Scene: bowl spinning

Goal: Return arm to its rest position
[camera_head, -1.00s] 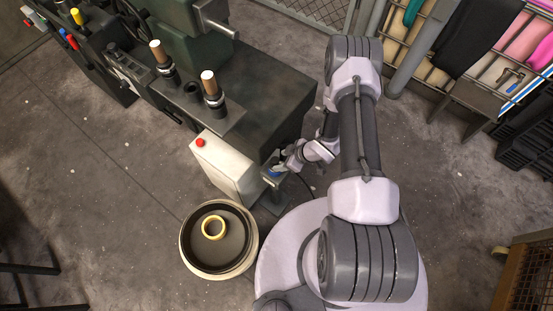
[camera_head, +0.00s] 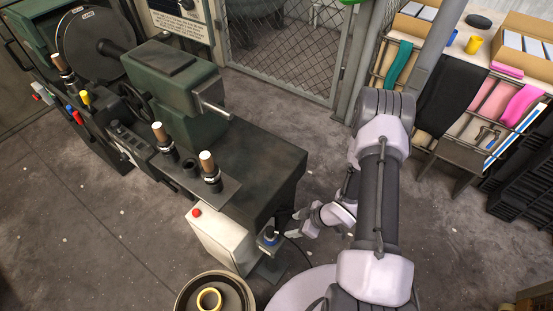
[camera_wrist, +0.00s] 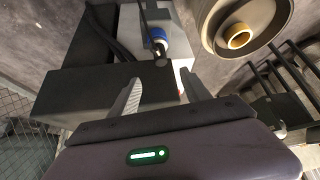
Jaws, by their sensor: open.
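My arm (camera_head: 377,205) reaches down and folds back toward the right side of the lathe (camera_head: 255,170). My gripper (camera_head: 292,234) is small in the head view, low beside the lathe's right end. In the wrist view my gripper (camera_wrist: 158,82) shows two grey fingers spread apart with nothing between them. A small blue-banded object (camera_head: 269,237) sits on a low bracket just left of the gripper. It also shows beyond the fingertips in the wrist view (camera_wrist: 158,38), apart from them.
A round bowl-like container (camera_head: 180,302) with a yellow ring (camera_head: 208,299) inside stands on the floor near the white box (camera_head: 220,240). A storage rack (camera_head: 490,110) and black crates (camera_head: 520,180) stand at the right.

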